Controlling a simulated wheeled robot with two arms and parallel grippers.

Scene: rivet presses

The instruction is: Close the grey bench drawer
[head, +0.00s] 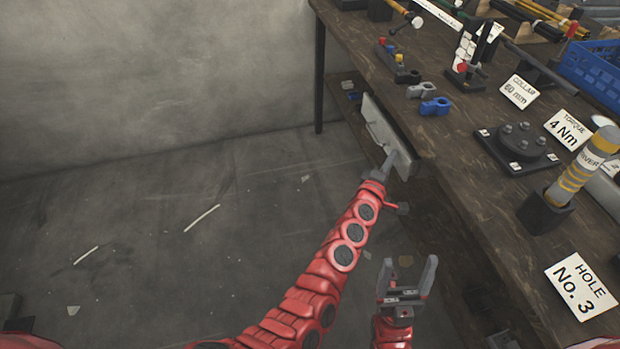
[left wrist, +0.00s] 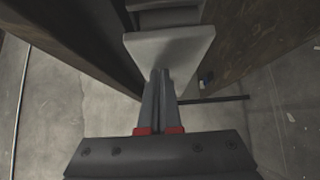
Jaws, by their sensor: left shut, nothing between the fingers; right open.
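The grey bench drawer (head: 376,128) is under the left edge of the bench, its front panel facing left. The panel stands a little out from the bench edge, and a bar handle shows on it. My left gripper (head: 392,160) is shut and empty, its fingertips at the near end of the drawer front. In the left wrist view the grey drawer front (left wrist: 170,48) lies just beyond the shut fingers (left wrist: 160,75); I cannot tell if they touch it. My right gripper (head: 408,278) is open and empty, low in front of the bench, apart from the drawer.
The wooden bench (head: 450,150) fills the right side. On it are a blue clamp (head: 435,106), a grey clamp (head: 420,90), a round black fixture (head: 518,142), a yellow-banded driver (head: 583,165), sign cards and a blue crate (head: 595,72). The floor at left is mostly clear.

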